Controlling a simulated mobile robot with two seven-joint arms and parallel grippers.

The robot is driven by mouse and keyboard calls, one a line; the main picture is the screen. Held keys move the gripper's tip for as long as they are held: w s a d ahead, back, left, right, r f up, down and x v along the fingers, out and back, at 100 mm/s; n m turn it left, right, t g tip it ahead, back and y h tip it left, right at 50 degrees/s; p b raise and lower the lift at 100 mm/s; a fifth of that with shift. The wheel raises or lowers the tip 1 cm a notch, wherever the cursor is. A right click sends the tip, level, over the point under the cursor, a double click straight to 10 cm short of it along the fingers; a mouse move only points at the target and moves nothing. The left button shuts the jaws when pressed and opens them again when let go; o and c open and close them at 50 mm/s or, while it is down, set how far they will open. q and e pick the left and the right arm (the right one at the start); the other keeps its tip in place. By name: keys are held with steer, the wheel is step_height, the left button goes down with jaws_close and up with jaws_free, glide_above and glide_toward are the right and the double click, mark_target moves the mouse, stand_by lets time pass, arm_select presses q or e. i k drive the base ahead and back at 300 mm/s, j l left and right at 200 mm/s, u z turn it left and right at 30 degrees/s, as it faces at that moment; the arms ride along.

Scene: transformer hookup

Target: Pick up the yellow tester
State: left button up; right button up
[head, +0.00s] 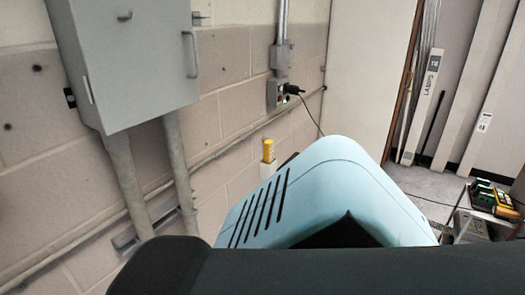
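A small upright yellow object (268,150) stands near the wall, just above the pale blue shape in the foreground; its lower end meets something pale. A yellow-and-black device (507,204) lies on a small stand at the right edge. I cannot tell for certain which of the two is the yellow tester. Neither of my grippers shows in the head view.
A grey wall cabinet (135,60) hangs at the upper left, with conduits below. A black plug with a cord (293,89) sits in a wall outlet. A dark green-lit device (482,190) is beside the yellow-and-black one. Long boxes (430,105) lean at the back right.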

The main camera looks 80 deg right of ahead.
mark_target(268, 145)
steer(key=z, duration=2.6)
